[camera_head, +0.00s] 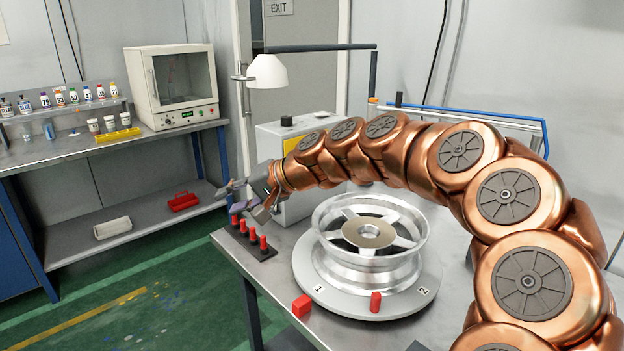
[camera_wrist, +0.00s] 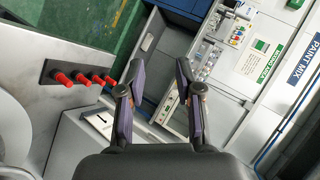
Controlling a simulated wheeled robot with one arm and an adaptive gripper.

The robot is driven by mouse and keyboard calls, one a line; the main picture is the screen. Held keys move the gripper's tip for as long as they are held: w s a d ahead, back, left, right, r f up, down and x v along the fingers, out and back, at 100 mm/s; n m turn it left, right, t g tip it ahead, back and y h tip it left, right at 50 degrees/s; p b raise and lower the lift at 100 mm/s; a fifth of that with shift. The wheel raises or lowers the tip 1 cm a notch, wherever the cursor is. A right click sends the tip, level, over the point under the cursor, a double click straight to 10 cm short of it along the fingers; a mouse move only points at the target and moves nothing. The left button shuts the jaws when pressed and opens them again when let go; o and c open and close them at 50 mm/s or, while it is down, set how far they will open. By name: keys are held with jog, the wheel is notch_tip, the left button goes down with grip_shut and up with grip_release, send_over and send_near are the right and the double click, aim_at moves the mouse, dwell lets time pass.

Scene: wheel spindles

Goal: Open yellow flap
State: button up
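A small yellow patch (camera_head: 291,145), which may be the yellow flap, shows on the front of the pale box machine (camera_head: 268,139). My arm crosses in front of the machine and hides much of it. I do not see the yellow patch in the wrist view. My gripper (camera_head: 243,199) is at the left of the machine, above the table's left corner, with its fingers pointing left and down. In the wrist view my gripper (camera_wrist: 158,75) has its two fingers spread apart with nothing between them.
Several red pegs in a black holder (camera_head: 262,252) stand just below my gripper. They also show in the wrist view (camera_wrist: 83,79). A silver wheel (camera_head: 330,230) sits on a round base. A lamp (camera_head: 267,72) hangs behind.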

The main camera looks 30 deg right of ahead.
jog(key=w+d+f+m+t+h+b, duration=0.25)
jog(key=d+m, duration=0.25)
jog(key=d, duration=1)
jog(key=w+d+f+m+t+h+b, duration=0.1)
jog(key=w+d+m+t+h, duration=0.25)
jog(key=d, duration=1.05)
jog(key=shift+m+y, duration=0.3)
jog(key=shift+m, duration=0.15)
jog(key=shift+p+x, duration=0.4)
jog(key=shift+x, duration=3.45)
jog(key=shift+d, duration=0.1)
grip_shut()
